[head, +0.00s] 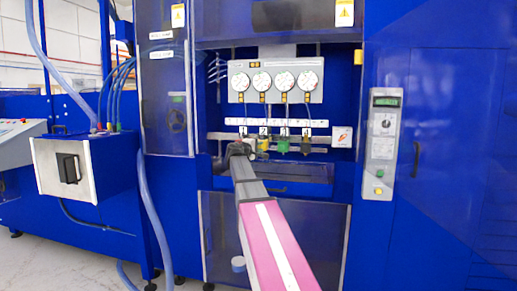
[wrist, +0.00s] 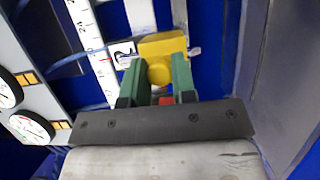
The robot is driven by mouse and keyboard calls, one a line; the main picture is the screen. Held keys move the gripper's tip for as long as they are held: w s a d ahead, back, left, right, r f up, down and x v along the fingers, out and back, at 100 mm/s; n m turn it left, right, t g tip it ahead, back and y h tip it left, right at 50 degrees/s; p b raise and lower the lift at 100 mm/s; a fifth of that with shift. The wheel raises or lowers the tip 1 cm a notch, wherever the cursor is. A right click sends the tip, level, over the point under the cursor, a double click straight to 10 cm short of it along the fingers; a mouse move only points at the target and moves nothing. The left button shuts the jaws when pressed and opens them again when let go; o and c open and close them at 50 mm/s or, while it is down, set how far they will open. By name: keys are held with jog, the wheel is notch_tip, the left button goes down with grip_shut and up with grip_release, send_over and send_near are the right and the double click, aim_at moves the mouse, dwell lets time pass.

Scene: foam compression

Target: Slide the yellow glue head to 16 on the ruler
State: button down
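The yellow glue head (head: 263,143) hangs below the white ruler (head: 292,123) in the head view, at the tag marked 2. In the wrist view the yellow glue head (wrist: 163,46) is a block with a round knob facing me. My gripper (wrist: 159,70) has its green fingers on either side of that knob, with no clear gap. In the head view my gripper (head: 250,146) is small and reaches the rail from the left. The ruler (wrist: 88,40) runs beside the head in the wrist view; a 24 shows near the top, but the reading at the head is unclear.
A panel of round gauges (head: 275,81) sits above the ruler. A blue wall (wrist: 290,60) stands close on the right in the wrist view.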

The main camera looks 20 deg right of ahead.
jog(key=shift+w+a, duration=0.75)
jog(key=shift+a, duration=0.35)
jog(key=c, duration=0.9)
grip_release()
jog(key=shift+c, duration=0.2)
jog(key=v, duration=1)
jog(key=shift+s+a, duration=0.25)
jog(key=shift+s, duration=0.05)
jog(key=shift+f, duration=0.1)
jog(key=s+a+f+m+g+y, duration=0.1)
jog(key=s+f+y, duration=0.15)
jog(key=f, duration=0.75)
jog(key=s+a+f+m+g+y, duration=0.15)
jog(key=s+f, duration=0.25)
jog(key=f, duration=0.6)
jog(key=s+f+g+y, duration=0.2)
jog(key=s+f+y, duration=0.1)
jog(key=f, duration=0.7)
jog(key=s+a+f+m+g+y, duration=0.2)
jog(key=s+a+f+y, duration=0.2)
jog(key=s+f, duration=0.6)
jog(key=s+a+f+m+g+y, duration=0.2)
jog(key=s+a+f+g+y, duration=0.1)
jog(key=s+f, duration=0.7)
jog(key=a+f+y, duration=0.1)
jog(key=a+f, duration=0.1)
jog(key=shift+a, duration=0.3)
